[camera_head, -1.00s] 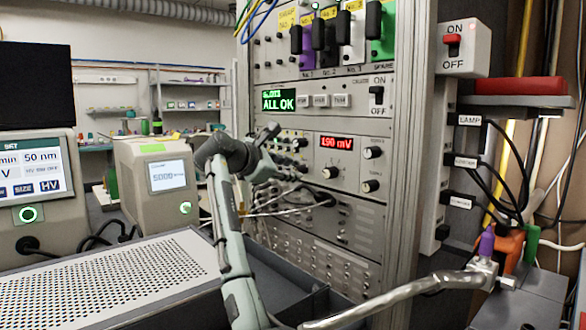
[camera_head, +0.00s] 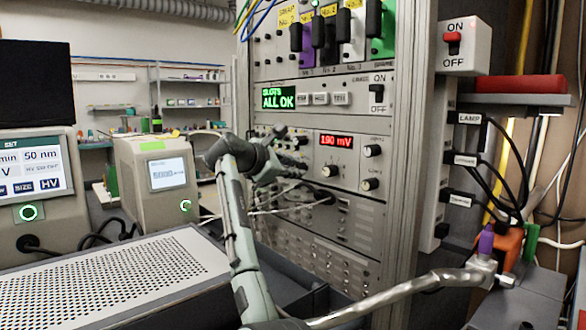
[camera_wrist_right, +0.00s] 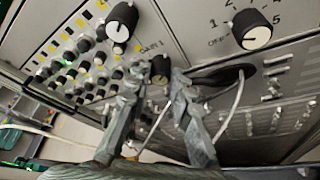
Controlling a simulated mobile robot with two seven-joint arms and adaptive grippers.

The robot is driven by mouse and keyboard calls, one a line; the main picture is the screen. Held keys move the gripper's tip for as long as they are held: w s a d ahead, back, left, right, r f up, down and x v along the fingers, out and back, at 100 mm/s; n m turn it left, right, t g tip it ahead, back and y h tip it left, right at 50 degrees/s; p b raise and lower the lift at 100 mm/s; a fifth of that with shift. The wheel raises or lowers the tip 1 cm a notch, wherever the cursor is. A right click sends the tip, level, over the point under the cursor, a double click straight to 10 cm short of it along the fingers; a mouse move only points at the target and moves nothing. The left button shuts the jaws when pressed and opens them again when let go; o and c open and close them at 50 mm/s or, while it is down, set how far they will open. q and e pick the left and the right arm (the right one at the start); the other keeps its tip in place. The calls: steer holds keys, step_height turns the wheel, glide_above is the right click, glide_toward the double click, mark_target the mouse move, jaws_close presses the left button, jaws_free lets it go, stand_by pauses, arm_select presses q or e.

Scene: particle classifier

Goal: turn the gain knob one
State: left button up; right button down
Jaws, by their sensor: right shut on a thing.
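The gain knob one (camera_wrist_right: 160,70) is a small dark knob beside a printed GAIN 1 label in the right wrist view. My right gripper (camera_wrist_right: 163,77) has one fingertip on each side of it and is shut on it. The knob's pointer mark cannot be made out. In the head view my right gripper (camera_head: 292,165) reaches to the rack's front panel, left of the red 1.90 mV display (camera_head: 336,141), and hides the knob. My left gripper is not in view.
A larger black knob (camera_wrist_right: 251,30) and another black knob (camera_wrist_right: 122,20) are close by. Rows of small knobs (camera_wrist_right: 80,68) lie left of the fingers. Cables (camera_head: 275,208) hang just below the gripper. A perforated box (camera_head: 110,285) stands in front of the rack.

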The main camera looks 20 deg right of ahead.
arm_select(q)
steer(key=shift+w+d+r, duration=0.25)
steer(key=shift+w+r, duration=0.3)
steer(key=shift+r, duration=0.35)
arm_select(e)
steer(key=m+t, duration=0.1)
steer(key=m, duration=0.2)
steer(key=m+t, duration=0.1)
steer(key=m, duration=0.1)
steer(key=shift+s+f+t+h, duration=0.15)
steer(key=shift+f+t+h, duration=0.1)
steer(key=shift+t+h, duration=0.05)
steer(key=c, duration=1.6)
jaws_free()
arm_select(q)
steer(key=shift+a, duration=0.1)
